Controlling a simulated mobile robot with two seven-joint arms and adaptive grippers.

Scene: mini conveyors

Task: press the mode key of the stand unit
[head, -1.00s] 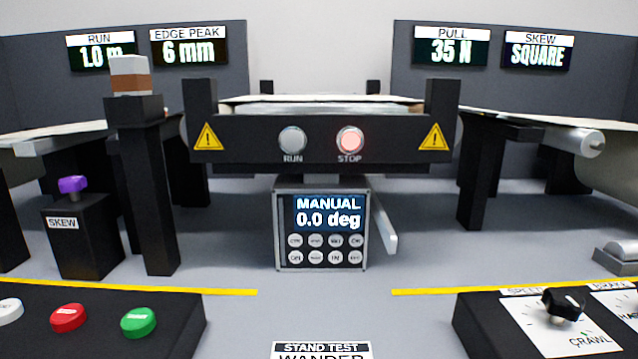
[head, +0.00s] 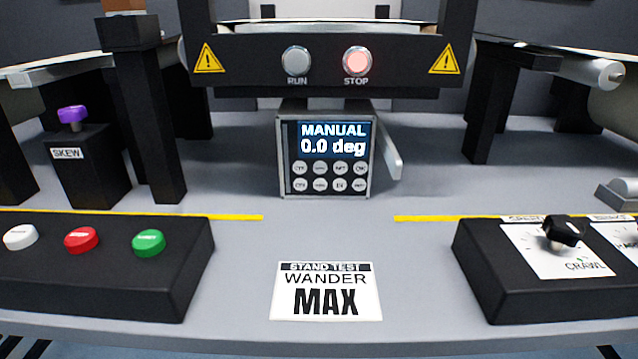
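The stand unit (head: 284,182) is a small grey box below the conveyor's front panel, in the middle of the head view. Its blue screen (head: 333,139) reads MANUAL and 0.0 deg. Under the screen are two rows of small round grey keys (head: 320,176). Their labels are too small to read with certainty, so I cannot tell which is the mode key. A pale lever (head: 391,158) sticks out at the unit's right side. Neither of my grippers is in view.
Above the unit, a black panel (head: 240,77) carries a RUN button (head: 296,60) and a lit STOP button (head: 357,61). White, red and green buttons sit on a box (head: 115,291) at left. A knob box (head: 500,290) stands at right. A WANDER MAX card (head: 326,291) lies between them on clear table.

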